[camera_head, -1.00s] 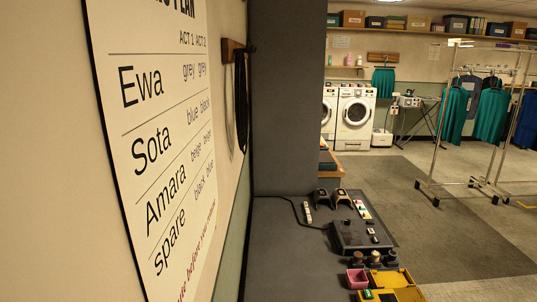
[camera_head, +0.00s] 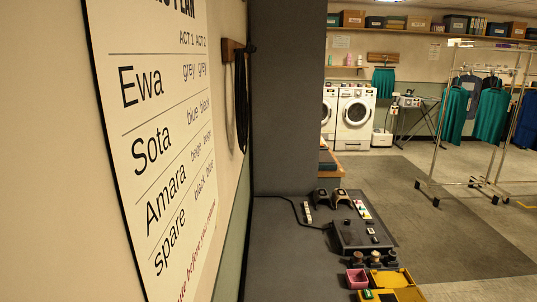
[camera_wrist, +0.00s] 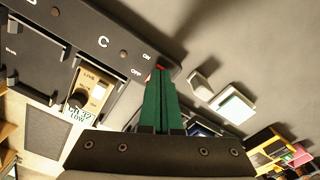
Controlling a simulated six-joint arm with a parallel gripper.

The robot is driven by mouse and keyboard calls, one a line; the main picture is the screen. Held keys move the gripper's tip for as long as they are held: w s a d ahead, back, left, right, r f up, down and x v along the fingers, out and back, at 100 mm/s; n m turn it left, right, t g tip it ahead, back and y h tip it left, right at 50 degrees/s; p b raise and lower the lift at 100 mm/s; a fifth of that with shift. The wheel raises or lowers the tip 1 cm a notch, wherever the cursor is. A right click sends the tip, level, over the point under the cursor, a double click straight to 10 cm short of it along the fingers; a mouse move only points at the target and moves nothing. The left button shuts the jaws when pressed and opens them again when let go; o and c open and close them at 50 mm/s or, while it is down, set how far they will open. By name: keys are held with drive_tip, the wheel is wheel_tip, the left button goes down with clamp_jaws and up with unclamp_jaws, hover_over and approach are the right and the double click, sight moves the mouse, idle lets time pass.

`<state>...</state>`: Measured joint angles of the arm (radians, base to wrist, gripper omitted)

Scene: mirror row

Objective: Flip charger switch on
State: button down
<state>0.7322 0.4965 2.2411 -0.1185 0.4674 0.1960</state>
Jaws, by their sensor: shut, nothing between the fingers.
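The charger (camera_wrist: 85,32) is a black panel in the upper left of the wrist view, with the letter C and the words ON and OFF near its right end. A small red part (camera_wrist: 160,66), seemingly the switch, shows beside these words. My gripper (camera_wrist: 159,78) has green fingers pressed together, empty, with their tips at the red part. I cannot tell whether they touch it. The fingers partly hide the switch, and its position is unclear. A pack (camera_wrist: 86,96) with a black knob and a green display reading LOW sits in a bay below the C.
A grey block (camera_wrist: 202,86) and a white block with a green face (camera_wrist: 235,106) lie right of the fingers. A yellow box (camera_wrist: 264,142) is farther right. In the head view, a pink box (camera_head: 356,279) and a yellow case (camera_head: 390,279) stand at the counter's front.

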drive_tip(key=shift+f, duration=0.15)
drive_tip(key=shift+r, duration=3.55)
